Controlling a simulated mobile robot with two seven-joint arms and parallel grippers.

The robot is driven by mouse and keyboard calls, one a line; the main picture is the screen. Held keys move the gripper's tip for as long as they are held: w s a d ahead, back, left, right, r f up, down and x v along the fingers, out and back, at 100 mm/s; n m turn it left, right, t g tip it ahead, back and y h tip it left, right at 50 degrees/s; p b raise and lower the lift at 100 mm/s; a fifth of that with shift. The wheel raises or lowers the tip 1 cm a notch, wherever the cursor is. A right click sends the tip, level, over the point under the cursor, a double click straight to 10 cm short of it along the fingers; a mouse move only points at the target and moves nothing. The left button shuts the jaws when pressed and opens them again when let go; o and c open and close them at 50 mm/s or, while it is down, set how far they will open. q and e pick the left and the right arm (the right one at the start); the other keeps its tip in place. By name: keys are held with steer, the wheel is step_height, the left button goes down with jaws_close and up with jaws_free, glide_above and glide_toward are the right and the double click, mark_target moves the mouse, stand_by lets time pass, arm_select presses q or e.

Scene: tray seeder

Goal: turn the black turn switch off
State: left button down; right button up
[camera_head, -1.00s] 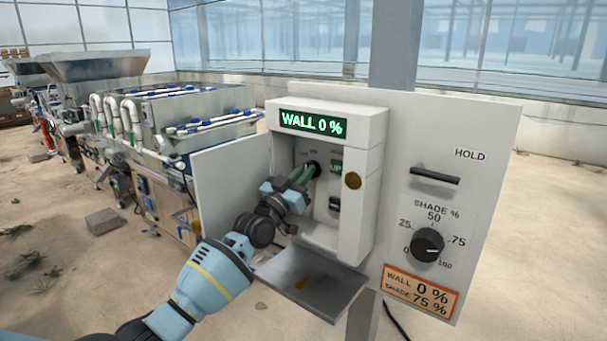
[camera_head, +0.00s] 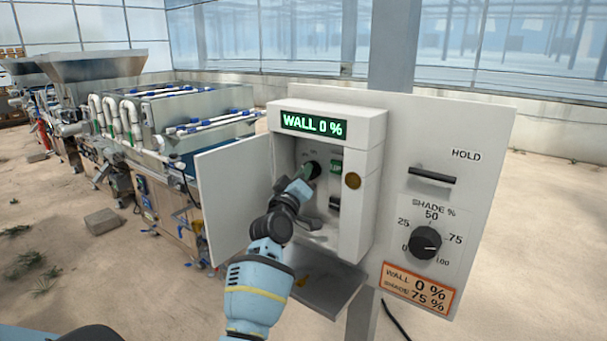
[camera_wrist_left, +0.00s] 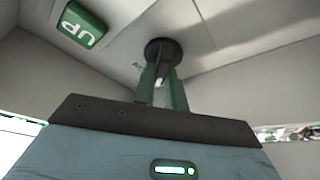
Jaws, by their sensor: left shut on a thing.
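The black turn switch (camera_head: 314,168) is on the back panel inside the open white control box, partly hidden by my left gripper (camera_head: 308,174). In the left wrist view the switch (camera_wrist_left: 163,47) shows as a round black knob with a grip bar. The two green fingers of the left gripper (camera_wrist_left: 163,77) are shut on that bar, one on each side. The switch's labels are mostly hidden, so its setting cannot be read. My right gripper is not in view.
A green UP button (camera_head: 336,167) sits beside the switch, with a black rocker (camera_head: 335,203) below it. The box door (camera_head: 232,195) stands open at left, and a flap (camera_head: 322,290) hangs below. The display (camera_head: 313,124) reads WALL 0 %. A shade knob (camera_head: 425,242) is at right.

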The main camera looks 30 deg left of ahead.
arm_select(q)
steer(key=shift+n+g+y, duration=0.35)
steer(key=shift+n, duration=0.85)
steer(key=shift+n+g+y, duration=0.35)
steer(key=shift+n, duration=0.85)
steer(key=c, duration=1.4)
jaws_free()
steer(key=shift+c, duration=0.2)
steer(key=shift+s+f, duration=0.1)
steer(key=shift+f, duration=0.05)
